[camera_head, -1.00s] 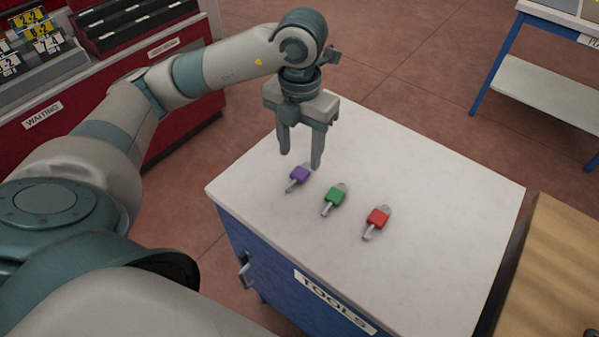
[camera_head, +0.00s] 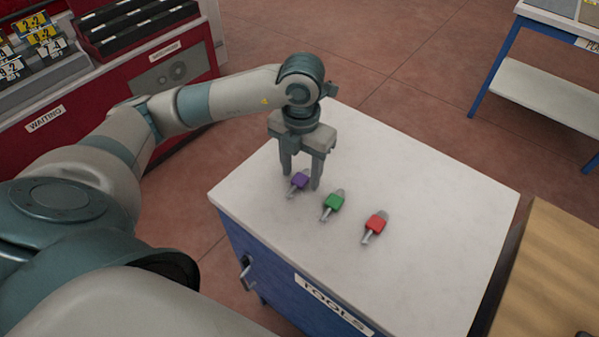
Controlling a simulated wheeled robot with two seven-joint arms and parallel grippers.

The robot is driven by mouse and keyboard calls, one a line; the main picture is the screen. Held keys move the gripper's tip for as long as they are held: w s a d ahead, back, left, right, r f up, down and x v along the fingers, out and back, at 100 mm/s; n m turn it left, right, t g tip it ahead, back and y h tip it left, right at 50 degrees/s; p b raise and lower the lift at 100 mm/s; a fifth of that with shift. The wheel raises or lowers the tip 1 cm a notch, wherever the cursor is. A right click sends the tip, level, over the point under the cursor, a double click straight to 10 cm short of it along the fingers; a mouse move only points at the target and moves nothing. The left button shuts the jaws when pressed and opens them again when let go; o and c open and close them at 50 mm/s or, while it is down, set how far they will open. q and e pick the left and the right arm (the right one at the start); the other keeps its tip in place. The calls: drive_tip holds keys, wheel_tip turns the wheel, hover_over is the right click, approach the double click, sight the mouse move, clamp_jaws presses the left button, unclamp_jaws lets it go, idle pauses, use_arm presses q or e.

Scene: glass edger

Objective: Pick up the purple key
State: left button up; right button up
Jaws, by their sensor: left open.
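The purple key (camera_head: 300,180) lies on the white top of the tools cabinet (camera_head: 420,210), near its left edge. My left gripper (camera_head: 301,182) points down over it, open, with one finger on each side of the purple head in the picture. I cannot tell whether the fingers touch the key or the cabinet top. The key's metal tip shows below the head, toward the front. My right gripper is not in view.
A green key (camera_head: 334,201) lies just right of the purple one, and a red key (camera_head: 376,223) lies farther right. The cabinet top beyond them is clear. A wooden surface (camera_head: 550,260) stands at the right. A red rack (camera_head: 90,110) stands at the left.

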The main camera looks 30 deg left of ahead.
sight(302, 177)
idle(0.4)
use_arm(q)
drive_tip(key=c, duration=1.1)
drive_tip(key=shift+r+b, duration=0.35)
drive_tip(key=shift+r, duration=0.1)
wheel_tip(302, 177, up, 3)
drive_tip(key=shift+f+b, duration=0.1)
drive_tip(key=shift+b, duration=0.55)
drive_tip(key=d+r+b, duration=0.1)
drive_tip(key=d+r, duration=0.2)
drive_tip(key=d, duration=0.3)
drive_tip(key=w+d+r+b, duration=0.1)
drive_tip(key=d+r, duration=0.3)
drive_tip(key=d, duration=0.1)
drive_tip(key=shift+d+r+b, duration=0.15)
drive_tip(key=shift+d+b, duration=0.2)
drive_tip(key=shift+w, duration=0.1)
